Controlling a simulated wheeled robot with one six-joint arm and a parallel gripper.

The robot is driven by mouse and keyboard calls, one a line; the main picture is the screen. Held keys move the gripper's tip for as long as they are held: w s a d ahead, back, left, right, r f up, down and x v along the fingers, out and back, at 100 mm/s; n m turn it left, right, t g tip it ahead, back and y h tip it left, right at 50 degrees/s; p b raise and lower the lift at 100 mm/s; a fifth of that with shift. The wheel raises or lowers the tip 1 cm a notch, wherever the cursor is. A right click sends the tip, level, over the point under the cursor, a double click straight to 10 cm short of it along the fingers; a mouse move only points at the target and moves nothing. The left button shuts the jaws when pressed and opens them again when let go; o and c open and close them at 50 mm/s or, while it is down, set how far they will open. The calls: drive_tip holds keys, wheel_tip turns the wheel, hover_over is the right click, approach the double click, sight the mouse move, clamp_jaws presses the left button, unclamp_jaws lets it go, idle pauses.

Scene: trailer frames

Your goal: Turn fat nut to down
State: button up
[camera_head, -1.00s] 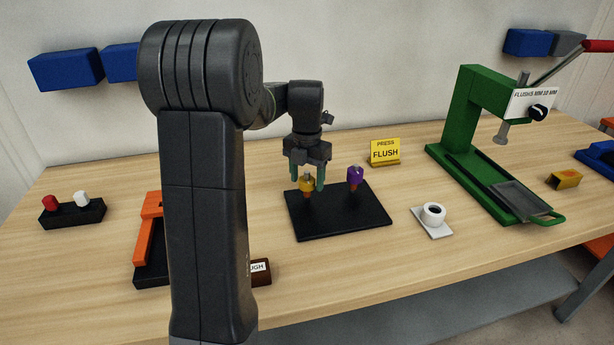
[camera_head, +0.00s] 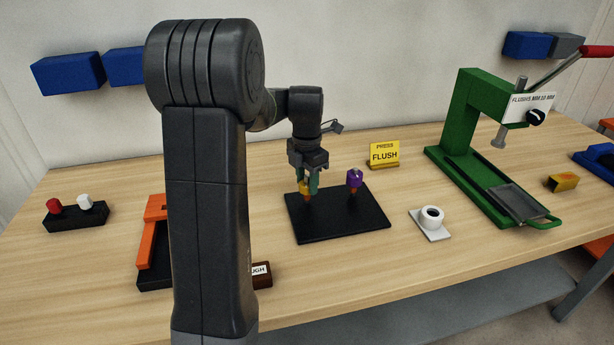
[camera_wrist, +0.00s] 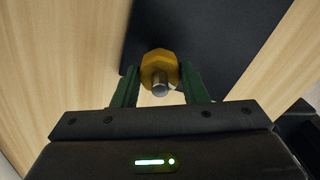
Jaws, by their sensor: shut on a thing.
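A yellow many-sided nut (camera_head: 305,189) with a grey metal stem at its centre is on an orange-brown post on the black plate (camera_head: 345,222). My gripper (camera_head: 309,187) points down over it, and its green fingers are shut on the nut. In the wrist view the nut (camera_wrist: 160,56) sits between the fingertips of my gripper (camera_wrist: 158,80). A purple nut (camera_head: 354,178) stands on a similar post to the right, apart from my gripper. The frames do not label which nut is the fat one.
A white cup-like ring (camera_head: 431,216) on a white base stands right of the plate. A yellow "PRESS FLUSH" sign (camera_head: 385,154) is behind it. A green press (camera_head: 470,115) stands farther right. An orange fixture (camera_head: 153,235) is at left.

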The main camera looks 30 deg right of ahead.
drive_tip(key=m, duration=0.2)
drive_tip(key=m+p, duration=0.1)
drive_tip(key=m, duration=0.1)
drive_tip(key=shift+w+r+m, duration=0.1)
drive_tip(key=shift+r+m, duration=0.1)
drive_tip(key=shift+m, duration=0.1)
drive_tip(key=m+p, duration=0.1)
drive_tip(key=m, duration=0.3)
drive_tip(key=shift+d+m+p, duration=0.1)
drive_tip(key=shift+m+p, duration=0.2)
drive_tip(key=m, duration=0.4)
drive_tip(key=shift+m+p, duration=0.3)
drive_tip(key=shift+p, duration=0.1)
drive_tip(key=m, duration=0.4)
drive_tip(key=m+p, duration=0.1)
drive_tip(key=m, duration=0.8)
drive_tip(key=shift+m, duration=0.3)
drive_tip(key=m, duration=1.2)
drive_tip(key=shift+m+p, duration=0.3)
drive_tip(key=m, duration=0.3)
drive_tip(key=shift+m, duration=0.4)
drive_tip(key=m, duration=1.1)
drive_tip(key=shift+m, duration=0.3)
drive_tip(key=m, duration=0.5)
